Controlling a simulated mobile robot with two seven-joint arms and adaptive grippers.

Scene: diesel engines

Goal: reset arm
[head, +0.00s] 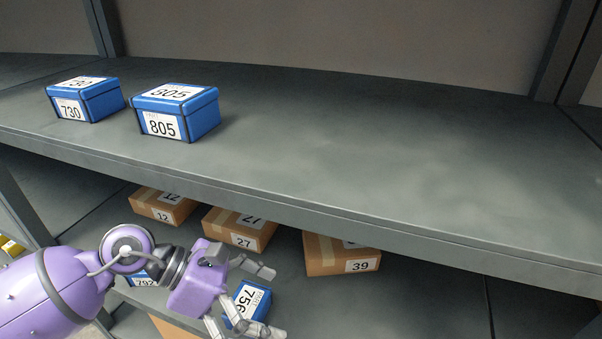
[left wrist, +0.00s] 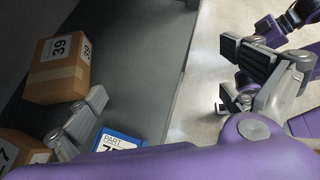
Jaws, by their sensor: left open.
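My left gripper (head: 270,302) reaches in from the lower left in front of the lower shelf. Its fingers are spread apart with nothing between them, and it is below the upper shelf's front edge. In the left wrist view the open fingers (left wrist: 165,95) show on either side of the shelf edge and floor. A blue box marked 756 (head: 250,299) appears just behind the fingers, partly hidden by them. It also shows in the left wrist view (left wrist: 118,142), cut off by my gripper.
The upper shelf (head: 400,170) holds blue boxes 730 (head: 85,100) and 805 (head: 175,112); its right side is clear. On the lower shelf are cartons 12 (head: 163,206), 27 (head: 240,230) and 39 (head: 340,253), and blue box 792 (head: 144,281), partly behind my arm.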

